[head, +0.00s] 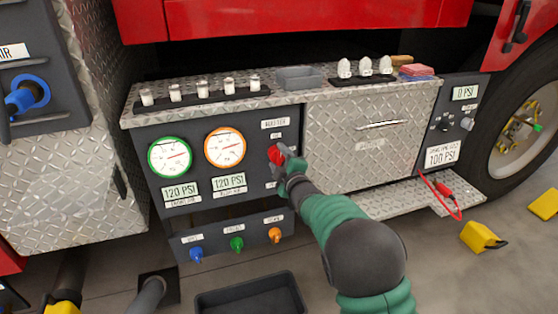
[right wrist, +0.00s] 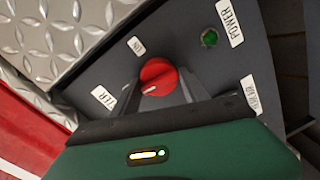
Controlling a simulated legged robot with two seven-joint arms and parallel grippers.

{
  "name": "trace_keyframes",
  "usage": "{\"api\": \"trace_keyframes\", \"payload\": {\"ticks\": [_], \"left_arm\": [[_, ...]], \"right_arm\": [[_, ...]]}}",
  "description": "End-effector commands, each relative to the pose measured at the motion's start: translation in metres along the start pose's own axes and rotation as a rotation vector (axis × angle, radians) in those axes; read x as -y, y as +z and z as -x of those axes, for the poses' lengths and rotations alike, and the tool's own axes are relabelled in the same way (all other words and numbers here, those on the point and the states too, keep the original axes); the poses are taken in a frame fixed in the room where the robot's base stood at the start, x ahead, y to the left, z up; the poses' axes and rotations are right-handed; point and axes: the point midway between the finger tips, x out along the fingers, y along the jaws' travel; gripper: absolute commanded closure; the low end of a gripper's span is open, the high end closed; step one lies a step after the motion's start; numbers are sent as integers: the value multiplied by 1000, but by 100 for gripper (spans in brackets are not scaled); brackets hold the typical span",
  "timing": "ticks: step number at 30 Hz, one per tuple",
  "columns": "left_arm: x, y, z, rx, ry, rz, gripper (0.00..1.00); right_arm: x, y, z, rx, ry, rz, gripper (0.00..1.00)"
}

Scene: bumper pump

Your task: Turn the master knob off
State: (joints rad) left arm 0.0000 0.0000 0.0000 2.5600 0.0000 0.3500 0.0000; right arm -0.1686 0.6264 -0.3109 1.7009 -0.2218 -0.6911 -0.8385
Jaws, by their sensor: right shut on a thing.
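The red round knob (head: 275,154) sits on the dark panel, right of the two gauges. In the right wrist view the red knob (right wrist: 158,76) shows a white pointer mark toward its lower left. A white "ON" label (right wrist: 136,46) is to the upper left of it. A partly readable label ending in "TER" (right wrist: 104,99) is to its lower left. My right gripper (head: 283,158) is at the knob, and its fingers are closed on either side of it in the right wrist view (right wrist: 160,82). My left gripper is not in view.
A green lamp (right wrist: 209,38) and a "POWER" label (right wrist: 230,22) are beside the knob. Two round gauges (head: 225,147) are to its left. Blue, green and orange knobs (head: 237,243) line a lower panel.

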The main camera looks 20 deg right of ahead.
Motion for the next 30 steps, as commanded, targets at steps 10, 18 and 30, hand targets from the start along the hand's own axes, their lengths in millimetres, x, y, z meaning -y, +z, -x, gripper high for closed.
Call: {"api": "trace_keyframes", "payload": {"ticks": [10, 18, 30], "left_arm": [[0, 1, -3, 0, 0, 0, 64], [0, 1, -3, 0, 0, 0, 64], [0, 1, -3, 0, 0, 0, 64]], "right_arm": [[0, 0, 0, 10, 4, 126, 88], [0, -1, 0, 11, 4, 145, 88], [0, -1, 0, 10, 4, 144, 31]]}}
